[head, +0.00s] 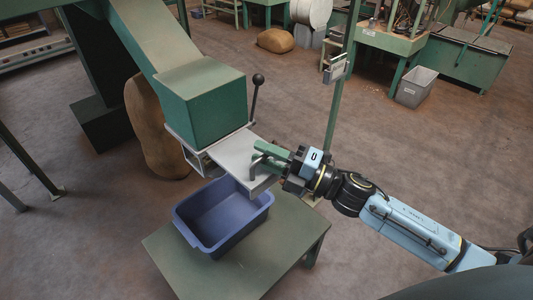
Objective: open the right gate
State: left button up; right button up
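The gate is a flat pale grey plate (232,155) that sticks out to the right from under the green chute box (205,108). A dark bent handle (252,174) stands at its outer end. My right gripper (264,157) reaches in from the right, with its greenish fingers at the handle. The fingers and handle overlap in the picture, so I cannot tell whether they are closed on it. The chute opening under the box is hidden. My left gripper is not in view.
A blue bin (205,238) with no nuts visible inside stands below the gate on a green table (265,262). A black-knobbed lever (255,95) rises beside the chute box. A green post (335,112) stands behind my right arm. A brown sack (160,135) is behind the chute.

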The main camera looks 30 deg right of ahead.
jog(key=shift+s, duration=0.1)
jog(key=v, duration=1.3)
jog(key=shift+d, duration=0.1)
dwell(0.3)
jog(key=w+d+f+m+h, duration=0.1)
jog(key=d+f+m+h, duration=0.35)
jog(key=f, duration=0.35)
jog(key=w+d+f+m+h, duration=0.1)
jog(key=d+f+m+h, duration=0.3)
jog(key=f, duration=0.5)
jog(key=s+d+f+m+g+h, duration=0.1)
jog(key=s+f+m+g+h, duration=0.2)
jog(key=f, duration=0.6)
jog(key=s+d+f+m+h, duration=0.1)
jog(key=s+f+m+h, duration=0.15)
jog(key=f+m, duration=0.4)
jog(key=s+a+f+m+g, duration=0.3)
jog(key=s+f+g, duration=0.2)
jog(key=s+f, duration=0.6)
jog(key=s+a+f+m+g, duration=0.3)
jog(key=s+f+g, duration=0.3)
jog(key=s+f, duration=0.5)
jog(key=s+a, duration=0.1)
jog(key=s, duration=0.3)
jog(key=shift+s+a, duration=0.2)
jog(key=shift+a, duration=0.15)
